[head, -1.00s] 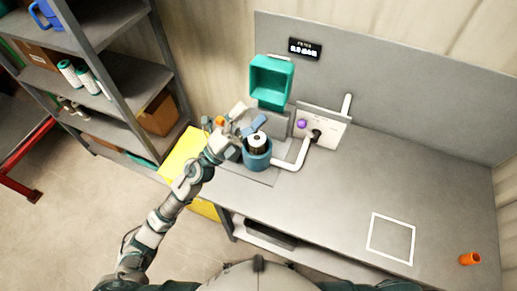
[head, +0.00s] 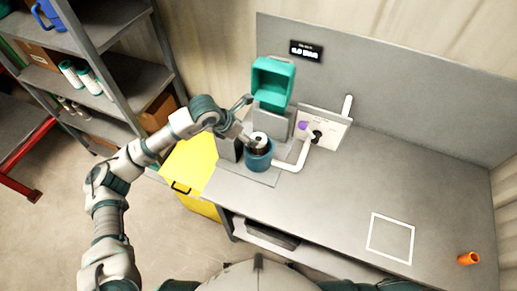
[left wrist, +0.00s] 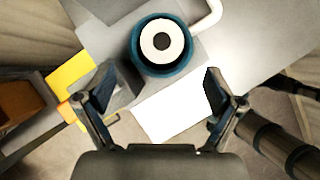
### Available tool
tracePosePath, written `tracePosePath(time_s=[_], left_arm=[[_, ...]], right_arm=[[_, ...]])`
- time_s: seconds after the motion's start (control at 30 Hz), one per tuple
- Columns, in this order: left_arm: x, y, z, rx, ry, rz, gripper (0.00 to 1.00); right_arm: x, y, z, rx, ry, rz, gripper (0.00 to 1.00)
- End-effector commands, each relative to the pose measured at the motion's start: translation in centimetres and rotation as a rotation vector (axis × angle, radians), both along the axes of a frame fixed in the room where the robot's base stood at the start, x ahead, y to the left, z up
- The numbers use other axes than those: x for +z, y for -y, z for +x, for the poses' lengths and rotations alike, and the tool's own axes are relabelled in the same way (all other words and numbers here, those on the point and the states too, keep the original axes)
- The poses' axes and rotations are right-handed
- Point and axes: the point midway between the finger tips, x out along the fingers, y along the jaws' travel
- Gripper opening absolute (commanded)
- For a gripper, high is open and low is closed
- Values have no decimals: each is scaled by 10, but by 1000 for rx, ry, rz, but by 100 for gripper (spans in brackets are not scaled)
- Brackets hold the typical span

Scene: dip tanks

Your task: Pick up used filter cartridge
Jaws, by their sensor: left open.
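The used filter cartridge (head: 259,139) stands upright in a blue round housing (head: 258,160) on the bench. Only its white top with a dark centre shows. The cartridge top also shows in the left wrist view (left wrist: 162,40), inside the blue housing (left wrist: 165,69). My left gripper (left wrist: 157,95) is open, its two fingers spread wide with nothing between them. In the left wrist view the housing lies ahead of the fingertips, apart from them. In the head view the left gripper (head: 243,138) is beside the housing's upper left, partly hidden by its own wrist. My right gripper is not seen.
A teal open box (head: 272,82) stands behind the housing. A white pipe (head: 296,158) and a panel with a purple knob (head: 303,126) are to its right. A yellow bin (head: 191,165) stands left of the bench. The bench right of the pipe is mostly clear, with a white square outline.

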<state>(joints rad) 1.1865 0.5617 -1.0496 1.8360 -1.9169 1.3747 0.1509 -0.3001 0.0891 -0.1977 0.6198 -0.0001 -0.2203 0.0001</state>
Motion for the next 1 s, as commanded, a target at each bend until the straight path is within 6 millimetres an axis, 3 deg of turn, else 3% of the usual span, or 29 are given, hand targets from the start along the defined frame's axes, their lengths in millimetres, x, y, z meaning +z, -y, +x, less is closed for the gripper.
tracePosePath(time_s=[0.13,0.37,0.63,0.93,0.97,1.0], left_arm=[[-20,12,7,0,-4,-1,93],[-35,20,12,-1,-3,-2,93],[-71,39,24,-1,-3,-2,93],[-78,42,26,-2,0,-1,93],[-78,42,26,-2,0,-1,90],[-78,42,27,-2,0,-1,80]], right_arm=[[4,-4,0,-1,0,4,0],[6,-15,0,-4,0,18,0],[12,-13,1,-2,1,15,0],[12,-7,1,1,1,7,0],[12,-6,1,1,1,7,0],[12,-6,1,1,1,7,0]])
